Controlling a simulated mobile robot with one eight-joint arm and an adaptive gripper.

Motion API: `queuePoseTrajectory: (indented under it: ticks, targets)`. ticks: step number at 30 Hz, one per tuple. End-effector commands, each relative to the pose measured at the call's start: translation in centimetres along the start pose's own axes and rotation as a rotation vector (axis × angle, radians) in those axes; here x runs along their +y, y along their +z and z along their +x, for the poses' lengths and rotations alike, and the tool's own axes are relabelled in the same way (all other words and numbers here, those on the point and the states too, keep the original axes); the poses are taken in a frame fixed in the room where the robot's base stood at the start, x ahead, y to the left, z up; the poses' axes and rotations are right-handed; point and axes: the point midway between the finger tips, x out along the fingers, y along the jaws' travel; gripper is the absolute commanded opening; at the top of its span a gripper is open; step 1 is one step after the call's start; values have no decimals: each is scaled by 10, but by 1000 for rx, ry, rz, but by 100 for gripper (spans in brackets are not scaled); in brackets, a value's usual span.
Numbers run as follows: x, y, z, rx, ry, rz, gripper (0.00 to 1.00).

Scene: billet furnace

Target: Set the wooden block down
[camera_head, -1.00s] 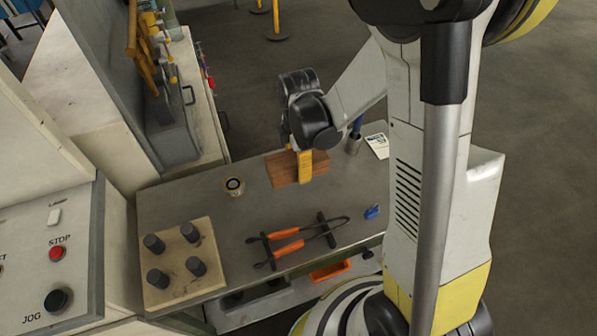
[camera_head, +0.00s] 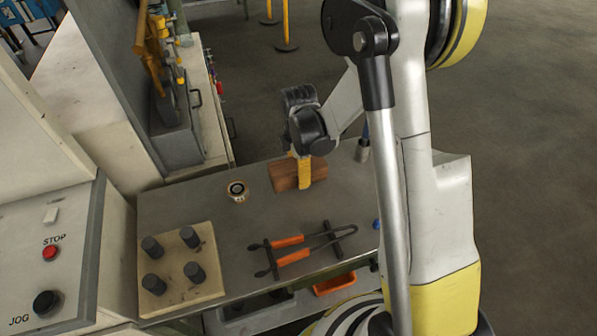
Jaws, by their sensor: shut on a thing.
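The wooden block (camera_head: 284,178) is a brown rectangular piece at the back of the grey workbench (camera_head: 230,225). My gripper (camera_head: 304,172) has yellow fingers that come down over the block from above and are shut on it. The block looks level and at or just above the bench top; I cannot tell whether its underside touches. The far finger and part of the block are hidden behind the near finger.
A small round tin (camera_head: 238,191) stands left of the block. Orange-handled tongs (camera_head: 290,249) lie on a rack in front. A board with several dark pegs (camera_head: 178,270) is at front left. A control panel (camera_head: 50,245) stands at far left. The bench middle is clear.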

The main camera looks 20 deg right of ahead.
Motion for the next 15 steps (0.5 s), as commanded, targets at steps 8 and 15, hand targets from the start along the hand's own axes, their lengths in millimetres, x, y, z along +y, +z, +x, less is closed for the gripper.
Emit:
queuePoseTrajectory:
  ticks: [8,15]
  targets:
    - [0,0,3,0,0,0,84]
    - [0,0,0,0,0,0,84]
